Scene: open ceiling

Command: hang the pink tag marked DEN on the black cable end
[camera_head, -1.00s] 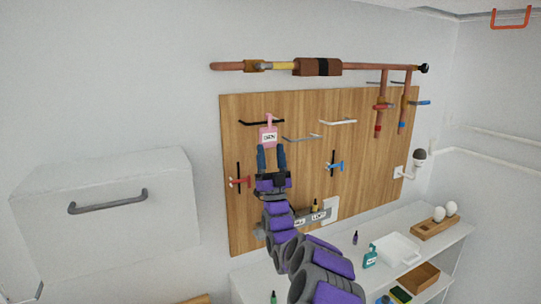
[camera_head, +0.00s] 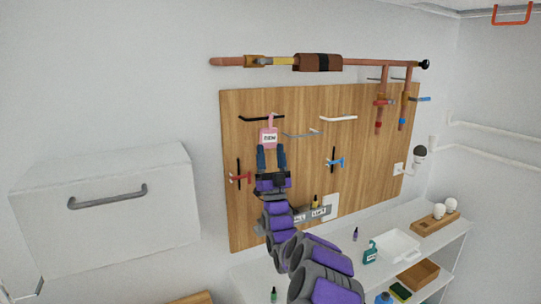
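The pink tag marked DEN (camera_head: 268,138) is upright in front of the wooden board, its loop at the top. My gripper (camera_head: 271,152) is just below the tag, its two blue fingers at the tag's lower edge; the fingers stand apart and I cannot tell if they grip it. A black cable end (camera_head: 250,119) sticks out of the board beside and behind the tag's loop. The loop overlaps it in the picture; I cannot tell if it is around it. A white cable end (camera_head: 338,118) and a grey one (camera_head: 300,134) are to the right.
A red-handled valve (camera_head: 239,177) and a blue-handled valve (camera_head: 334,162) are on the board (camera_head: 300,190). A copper pipe (camera_head: 390,64) runs above. A grey-white box (camera_head: 100,210) is on the left wall. A white shelf (camera_head: 340,270) with bottles and trays stands below right.

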